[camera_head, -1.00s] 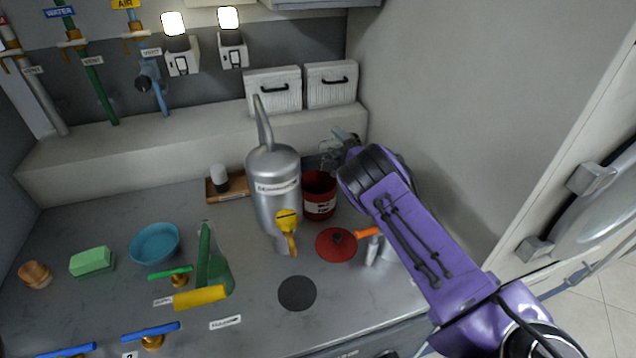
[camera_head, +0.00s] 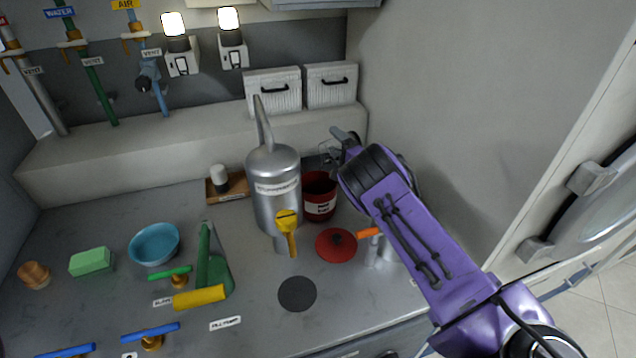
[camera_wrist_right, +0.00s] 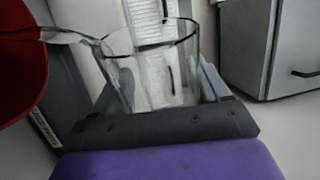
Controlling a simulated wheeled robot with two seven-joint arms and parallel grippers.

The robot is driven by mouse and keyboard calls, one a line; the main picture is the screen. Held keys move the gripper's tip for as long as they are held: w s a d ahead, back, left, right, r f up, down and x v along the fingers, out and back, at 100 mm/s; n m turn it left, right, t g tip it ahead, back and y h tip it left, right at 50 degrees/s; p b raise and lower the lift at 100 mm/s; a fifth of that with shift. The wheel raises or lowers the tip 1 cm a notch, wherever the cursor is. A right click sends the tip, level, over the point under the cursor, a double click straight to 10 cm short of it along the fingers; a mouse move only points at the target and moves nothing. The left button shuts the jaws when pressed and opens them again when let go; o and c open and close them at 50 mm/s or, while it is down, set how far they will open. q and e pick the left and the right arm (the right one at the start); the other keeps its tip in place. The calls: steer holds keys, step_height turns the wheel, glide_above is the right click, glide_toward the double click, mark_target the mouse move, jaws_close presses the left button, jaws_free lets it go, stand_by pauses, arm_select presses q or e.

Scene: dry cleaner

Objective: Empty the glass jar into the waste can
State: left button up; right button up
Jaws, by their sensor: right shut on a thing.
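My right gripper (camera_wrist_right: 165,90) is shut on the clear glass jar (camera_wrist_right: 182,62), which shows between its fingers in the right wrist view. In the head view the jar (camera_head: 328,150) is small and see-through, just above the back of the red waste can (camera_head: 319,208). The can stands upright on the counter, with a white label and an open top. It also shows at the left edge of the right wrist view (camera_wrist_right: 14,75). A clear streak runs from the jar's rim towards the can; I cannot tell whether it is liquid or glass. My left gripper is out of view.
A silver metal canister (camera_head: 276,195) with a tall spout stands close left of the can. A red disc (camera_head: 335,246) lies in front, near an orange handle (camera_head: 367,232). White boxes (camera_head: 331,84) sit on the ledge behind. A wall rises on the right.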

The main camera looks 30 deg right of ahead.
steer(key=shift+r+n, duration=0.2)
steer(key=shift+n, duration=0.3)
